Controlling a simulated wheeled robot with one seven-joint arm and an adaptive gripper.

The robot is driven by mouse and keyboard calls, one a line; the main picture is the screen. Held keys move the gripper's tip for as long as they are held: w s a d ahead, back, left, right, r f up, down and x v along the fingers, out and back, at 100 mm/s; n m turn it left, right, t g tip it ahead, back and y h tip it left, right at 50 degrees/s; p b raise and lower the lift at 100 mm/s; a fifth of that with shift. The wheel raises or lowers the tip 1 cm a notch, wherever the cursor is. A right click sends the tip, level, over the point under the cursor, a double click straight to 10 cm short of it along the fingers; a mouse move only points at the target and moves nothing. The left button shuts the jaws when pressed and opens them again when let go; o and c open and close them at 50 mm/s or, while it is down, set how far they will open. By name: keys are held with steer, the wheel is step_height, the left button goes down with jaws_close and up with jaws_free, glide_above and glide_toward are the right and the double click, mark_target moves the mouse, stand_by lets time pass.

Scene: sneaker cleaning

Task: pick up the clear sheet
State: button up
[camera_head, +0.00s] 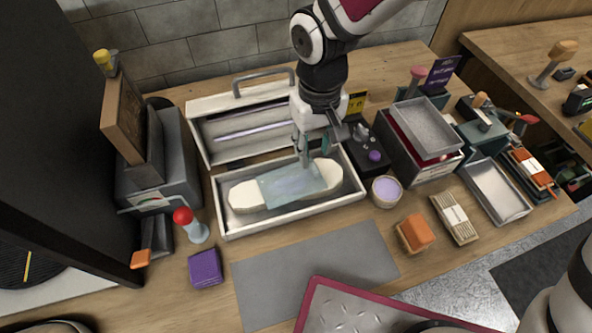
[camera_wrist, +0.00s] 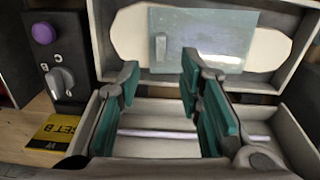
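The clear sheet (camera_head: 291,184) is a bluish see-through rectangle lying across a cream sole-shaped piece (camera_head: 245,196) in the white open box (camera_head: 222,215). In the wrist view the sheet (camera_wrist: 215,35) is at the top, with a small pale upright tab (camera_wrist: 160,46) near its left part. My gripper (camera_head: 314,148) is above the box, near the sheet's right end in the head view. In the wrist view my gripper (camera_wrist: 160,90) has its teal-padded fingers wide apart with nothing between them. The fingertips appear short of the tab; the exact height gap is unclear.
The box's raised lid (camera_head: 195,122), with a tube inside, stands behind. A black control box (camera_head: 368,157) with a purple knob and a purple-filled jar (camera_head: 386,191) are close on the right. A grey mat (camera_head: 310,270) lies in front, mostly bare.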

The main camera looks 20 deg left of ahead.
mark_target(312, 165)
step_height(312, 165, down, 5)
steer(key=shift+s+f, duration=0.1)
stand_by(0.3)
jaws_close()
